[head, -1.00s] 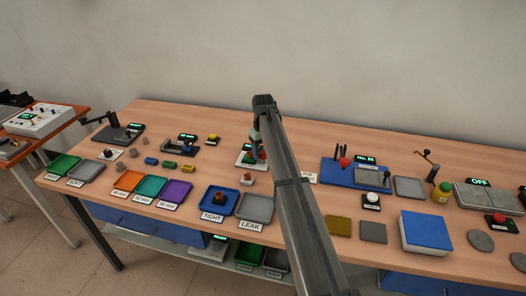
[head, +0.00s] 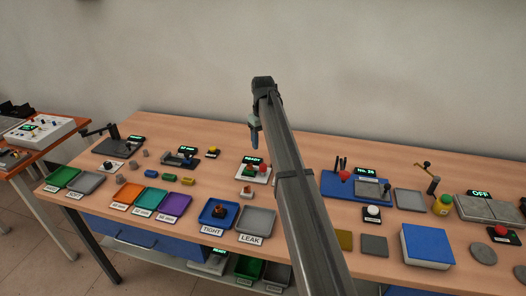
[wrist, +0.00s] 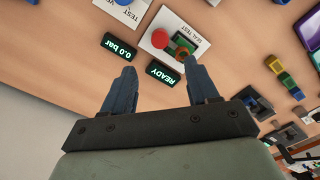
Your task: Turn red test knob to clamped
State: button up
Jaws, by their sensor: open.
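The red test knob (wrist: 160,39) sits on the white seal test plate (wrist: 190,22) in the wrist view. Beside it is a green fixture (wrist: 183,42) with a reddish-brown piece in it. A display (wrist: 162,73) at the plate's edge reads READY. In the head view the plate (head: 243,176) stands mid-table, its right side close to my arm's outline. My gripper (head: 254,144) is above and behind the plate, pointing down. In the wrist view my gripper (wrist: 160,72) has its two blue fingers apart with nothing between them, clear of the knob.
A display reading 0.0 bar (wrist: 120,47) and a plate with a blue knob (wrist: 124,3) stand beside the station. The TIGHT tray (head: 205,222) holds a brown piece; the LEAK tray (head: 257,224) looks empty. A blue fixture (head: 340,187) stands right of my arm.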

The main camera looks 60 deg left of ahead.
jog(key=shift+r, duration=1.35)
